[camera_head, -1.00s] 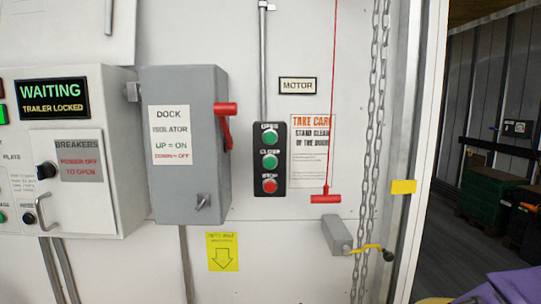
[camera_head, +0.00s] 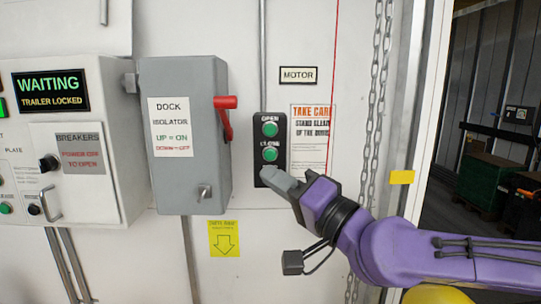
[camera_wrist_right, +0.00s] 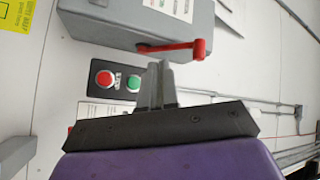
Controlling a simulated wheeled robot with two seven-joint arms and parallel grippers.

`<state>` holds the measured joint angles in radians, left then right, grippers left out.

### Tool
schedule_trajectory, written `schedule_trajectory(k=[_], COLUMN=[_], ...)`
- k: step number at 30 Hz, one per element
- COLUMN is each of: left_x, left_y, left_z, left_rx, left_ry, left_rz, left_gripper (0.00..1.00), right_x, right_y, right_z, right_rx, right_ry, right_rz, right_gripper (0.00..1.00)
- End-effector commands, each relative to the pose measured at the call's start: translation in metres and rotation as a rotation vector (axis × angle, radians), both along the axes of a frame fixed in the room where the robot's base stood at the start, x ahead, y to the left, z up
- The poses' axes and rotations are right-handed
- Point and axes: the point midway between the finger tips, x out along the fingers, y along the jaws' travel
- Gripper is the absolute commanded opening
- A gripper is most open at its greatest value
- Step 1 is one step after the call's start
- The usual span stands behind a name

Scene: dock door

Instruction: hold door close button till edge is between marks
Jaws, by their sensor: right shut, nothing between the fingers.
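The black button box (camera_head: 285,122) on the wall has a green OPEN button (camera_head: 270,130) above a green CLOSE button (camera_head: 270,153). My right gripper (camera_head: 268,175) is shut and empty, its tips just below the CLOSE button in the picture, covering the red STOP button. Whether the tips touch the box cannot be told. In the right wrist view, the red STOP button (camera_wrist_right: 105,78) and a green button (camera_wrist_right: 133,84) show left of the fingers (camera_wrist_right: 158,72); the other green button seems hidden. I see no door edge between marks. My left gripper is out of view.
The grey dock isolator (camera_head: 180,120) with its red handle (camera_head: 226,115) raised is left of the buttons. A display (camera_head: 50,90) reads WAITING, TRAILER LOCKED. Chains (camera_head: 376,100), a red cord (camera_head: 334,80) and a yellow block (camera_head: 402,177) on the door frame are right.

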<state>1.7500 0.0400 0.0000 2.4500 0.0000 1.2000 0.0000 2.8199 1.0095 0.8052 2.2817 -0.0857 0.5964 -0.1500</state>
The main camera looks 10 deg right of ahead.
Motion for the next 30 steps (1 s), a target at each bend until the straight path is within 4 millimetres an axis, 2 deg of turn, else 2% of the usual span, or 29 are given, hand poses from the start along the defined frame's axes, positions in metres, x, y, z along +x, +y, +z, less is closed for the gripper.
schedule_trajectory(k=[5, 21, 30], left_x=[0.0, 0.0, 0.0], left_y=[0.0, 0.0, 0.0], left_z=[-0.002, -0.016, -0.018], left_rx=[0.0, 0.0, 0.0], left_ry=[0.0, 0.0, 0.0], left_rz=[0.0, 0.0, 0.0], left_gripper=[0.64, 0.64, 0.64], right_x=[0.007, 0.077, 0.087], right_y=[-0.001, -0.016, -0.018], right_z=[-0.001, -0.003, -0.001], right_rx=[0.0, 0.0, 0.0], right_ry=[0.0, 0.003, 0.002], right_rz=[-0.001, -0.002, -0.001], right_gripper=[0.0, 0.0, 0.0])
